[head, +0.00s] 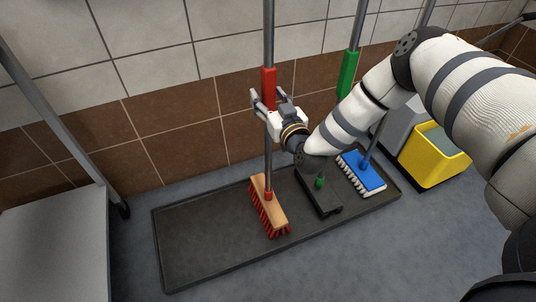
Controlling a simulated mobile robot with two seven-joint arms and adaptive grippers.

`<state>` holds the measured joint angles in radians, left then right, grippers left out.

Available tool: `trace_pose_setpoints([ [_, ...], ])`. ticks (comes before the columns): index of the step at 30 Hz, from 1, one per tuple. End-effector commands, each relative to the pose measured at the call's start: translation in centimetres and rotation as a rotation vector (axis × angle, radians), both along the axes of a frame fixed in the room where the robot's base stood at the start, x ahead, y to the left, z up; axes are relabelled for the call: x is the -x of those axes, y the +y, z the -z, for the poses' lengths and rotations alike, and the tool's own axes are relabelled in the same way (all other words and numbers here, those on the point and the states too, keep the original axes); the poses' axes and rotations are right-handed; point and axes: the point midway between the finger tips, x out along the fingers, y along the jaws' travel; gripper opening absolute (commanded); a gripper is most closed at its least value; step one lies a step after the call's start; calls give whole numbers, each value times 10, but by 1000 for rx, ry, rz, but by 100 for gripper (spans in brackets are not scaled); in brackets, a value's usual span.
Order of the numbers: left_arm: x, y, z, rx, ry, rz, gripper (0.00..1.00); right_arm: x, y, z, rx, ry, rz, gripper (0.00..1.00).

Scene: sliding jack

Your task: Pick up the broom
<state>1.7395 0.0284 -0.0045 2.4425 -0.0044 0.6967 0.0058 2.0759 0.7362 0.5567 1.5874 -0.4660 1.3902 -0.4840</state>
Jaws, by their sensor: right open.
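The broom stands upright with its wooden, red-bristled head (268,204) on a dark tray. Its grey pole (269,35) carries a red grip sleeve (268,87) and runs out of the top of the view. My right gripper (268,97) is at the pole, at the lower part of the red sleeve, with its fingers open and pointing toward the wall. The fingers appear to lie on either side of the pole; whether they touch it I cannot tell. My left gripper is not in view.
The dark tray (190,250) also holds a black dustpan (318,192) with a green-sleeved pole (347,70) and a blue brush (362,172), right of the broom. A yellow bucket (432,160) stands further right. A grey cart (50,245) is at left. The tiled wall is close behind.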

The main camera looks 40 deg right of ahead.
Motion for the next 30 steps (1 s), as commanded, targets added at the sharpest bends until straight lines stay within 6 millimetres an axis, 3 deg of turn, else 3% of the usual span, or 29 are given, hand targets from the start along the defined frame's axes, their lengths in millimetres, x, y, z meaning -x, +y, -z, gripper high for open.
trace_pose_setpoints([
  [5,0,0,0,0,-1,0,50,-1,0,-1,0,0,0,50],
  [8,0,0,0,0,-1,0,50,-1,0,0,0,0,0,32],
  [12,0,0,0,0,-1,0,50,0,0,0,0,1,0,0],
  [23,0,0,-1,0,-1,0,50,-1,0,-4,0,-3,0,0],
  [30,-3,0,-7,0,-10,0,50,-1,0,-25,-2,-6,1,0],
])
